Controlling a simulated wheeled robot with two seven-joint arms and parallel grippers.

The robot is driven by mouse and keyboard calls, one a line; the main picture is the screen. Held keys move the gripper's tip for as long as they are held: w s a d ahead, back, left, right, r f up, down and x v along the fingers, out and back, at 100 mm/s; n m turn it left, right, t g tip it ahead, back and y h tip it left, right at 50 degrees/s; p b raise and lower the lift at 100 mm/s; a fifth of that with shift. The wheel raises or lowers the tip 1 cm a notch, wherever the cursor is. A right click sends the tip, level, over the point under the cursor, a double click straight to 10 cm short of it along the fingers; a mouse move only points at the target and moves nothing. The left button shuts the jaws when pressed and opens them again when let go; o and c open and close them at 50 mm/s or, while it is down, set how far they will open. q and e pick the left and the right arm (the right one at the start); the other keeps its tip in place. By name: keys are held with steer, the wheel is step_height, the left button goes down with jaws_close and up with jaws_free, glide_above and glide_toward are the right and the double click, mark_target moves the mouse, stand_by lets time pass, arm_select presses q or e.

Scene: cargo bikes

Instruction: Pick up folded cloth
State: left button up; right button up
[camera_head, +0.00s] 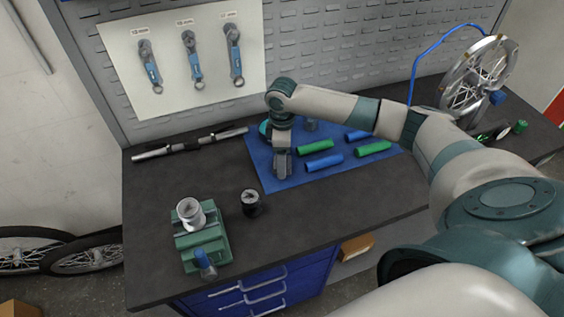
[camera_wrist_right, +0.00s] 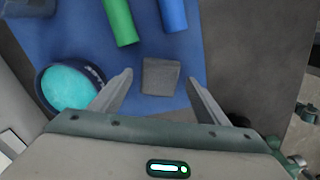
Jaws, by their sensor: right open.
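A small grey, block-like piece (camera_wrist_right: 160,76), which looks like the folded cloth, lies on the blue mat (camera_wrist_right: 205,80). In the right wrist view it sits between the spread fingers of my right gripper (camera_wrist_right: 158,84), with a gap on both sides. In the head view my right gripper (camera_head: 283,168) points down over the left part of the mat, and I cannot clearly separate the grey piece from the fingers. My right gripper is open and holds nothing. My left gripper is not in view.
Green (camera_head: 315,147) and blue grips (camera_head: 324,163) lie right of the gripper. A round tub with a cyan top (camera_wrist_right: 72,88) stands close to one finger. A black cup (camera_head: 251,203) and green vise (camera_head: 203,245) stand nearer the front. A wheel (camera_head: 478,80) stands right.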

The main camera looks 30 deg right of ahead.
stand_by(0.4)
steer(key=c, duration=1.2)
steer(key=shift+r+b, duration=0.35)
steer(key=shift+r, duration=0.05)
steer(key=r+b, duration=0.1)
steer(key=r, duration=0.2)
steer(key=shift+s+d+r+b, duration=0.1)
steer(key=shift+d+b, duration=0.1)
steer(key=shift+b, duration=0.15)
steer(key=s+d+r+b, duration=0.1)
steer(key=s+d+r, duration=0.1)
steer(key=s, duration=0.1)
steer(key=s+d+r+b, duration=0.1)
steer(key=s+d+r, duration=0.1)
steer(key=s, duration=0.1)
steer(key=s+d+r+b, duration=0.1)
steer(key=s+d+r, duration=0.1)
steer(key=s+r, duration=0.1)
steer(key=shift+s+d, duration=0.15)
steer(key=shift+d, duration=0.05)
